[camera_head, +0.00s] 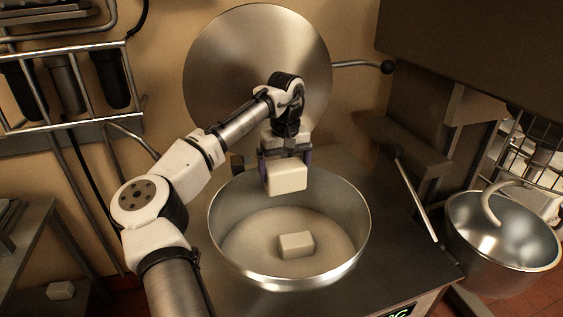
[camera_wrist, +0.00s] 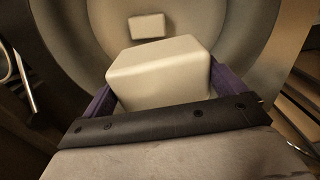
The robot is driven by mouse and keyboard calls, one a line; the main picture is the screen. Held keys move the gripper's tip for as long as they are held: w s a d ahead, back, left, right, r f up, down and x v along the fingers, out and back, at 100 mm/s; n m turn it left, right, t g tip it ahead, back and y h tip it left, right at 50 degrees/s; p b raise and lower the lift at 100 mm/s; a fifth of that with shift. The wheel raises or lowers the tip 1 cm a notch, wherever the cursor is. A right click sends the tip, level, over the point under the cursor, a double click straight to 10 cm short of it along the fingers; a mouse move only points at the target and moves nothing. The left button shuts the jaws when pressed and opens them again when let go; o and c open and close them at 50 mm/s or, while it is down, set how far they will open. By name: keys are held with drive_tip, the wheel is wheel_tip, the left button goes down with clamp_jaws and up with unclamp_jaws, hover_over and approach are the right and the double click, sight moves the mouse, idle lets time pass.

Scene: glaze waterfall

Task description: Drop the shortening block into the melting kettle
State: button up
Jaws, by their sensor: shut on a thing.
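The melting kettle (camera_head: 291,282) is a wide round steel pot, open at the top, in the middle of the head view. Its wall also shows in the wrist view (camera_wrist: 240,40). My gripper (camera_head: 286,172) is shut on a pale shortening block (camera_head: 287,177) and holds it over the back part of the kettle opening. In the wrist view the held block (camera_wrist: 160,75) sits between the two purple fingers. A second pale block (camera_head: 296,245) lies inside the kettle, and it also shows in the wrist view (camera_wrist: 146,26). The fingertips are partly hidden by the held block.
A large round lid (camera_head: 225,60) stands raised behind the kettle, with a handle to its right. A steel mixing bowl (camera_head: 505,240) with a hook is at the right. A pipe rack stands at the upper left.

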wheel_tip(320, 180, down, 6)
drive_tip(key=b, duration=0.4)
drive_tip(key=shift+s+r, duration=0.1)
drive_tip(key=shift+r, duration=0.05)
drive_tip(key=o, duration=0.9)
wheel_tip(320, 180, up, 14)
drive_tip(key=shift+b, duration=1.15)
